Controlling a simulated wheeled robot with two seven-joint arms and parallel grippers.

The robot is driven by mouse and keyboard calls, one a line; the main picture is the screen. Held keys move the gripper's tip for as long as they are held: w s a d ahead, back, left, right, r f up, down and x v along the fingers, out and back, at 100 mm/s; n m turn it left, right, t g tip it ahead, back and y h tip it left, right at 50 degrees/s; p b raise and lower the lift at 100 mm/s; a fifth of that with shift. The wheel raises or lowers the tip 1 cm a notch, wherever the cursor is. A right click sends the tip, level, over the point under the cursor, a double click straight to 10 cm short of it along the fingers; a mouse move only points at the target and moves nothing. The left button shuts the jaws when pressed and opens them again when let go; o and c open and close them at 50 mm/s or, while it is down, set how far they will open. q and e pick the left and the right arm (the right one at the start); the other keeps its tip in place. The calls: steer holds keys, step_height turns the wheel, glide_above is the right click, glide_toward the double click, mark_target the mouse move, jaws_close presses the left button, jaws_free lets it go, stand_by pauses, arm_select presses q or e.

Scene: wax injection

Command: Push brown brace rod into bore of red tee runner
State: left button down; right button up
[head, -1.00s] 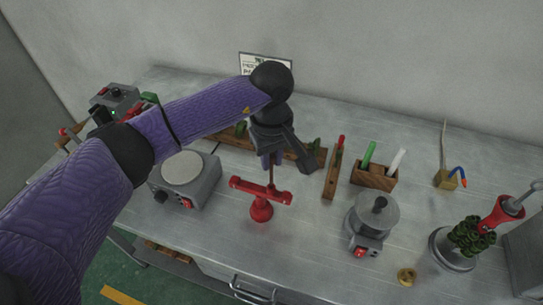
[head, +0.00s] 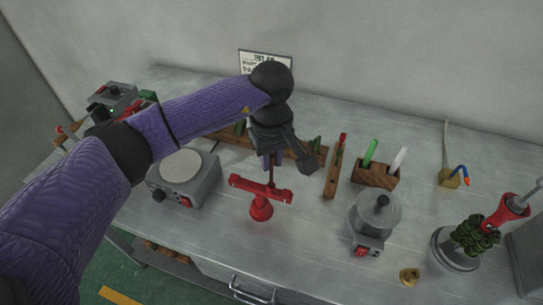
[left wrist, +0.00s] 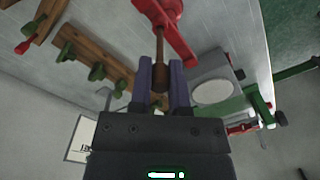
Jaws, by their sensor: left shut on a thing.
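The red tee runner (head: 261,208) stands upright near the front of the bench in the head view, its crossbar on top. My left gripper (head: 271,163) is above it, pointing down, shut on the brown brace rod (head: 271,178). In the left wrist view the rod (left wrist: 160,62) sits between the two fingers (left wrist: 161,80), and its far end meets the red tee runner (left wrist: 163,20). Whether the tip is inside the bore or only touching it cannot be told. My right gripper is not in view.
A grey hot plate (head: 185,178) stands left of the runner. A grey pot unit (head: 374,222) stands to the right. A wooden rack (head: 222,138) is behind my gripper, and a wooden pen block (head: 376,174) stands behind the pot. Bare bench lies between runner and pot.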

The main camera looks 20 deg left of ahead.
arm_select(q)
steer(key=shift+f+b, duration=0.95)
steer(key=shift+f, duration=0.2)
steer(key=c, duration=0.5)
jaws_free()
steer(key=shift+r, duration=0.1)
step_height(320, 180, up, 10)
steer(key=shift+p, duration=0.35)
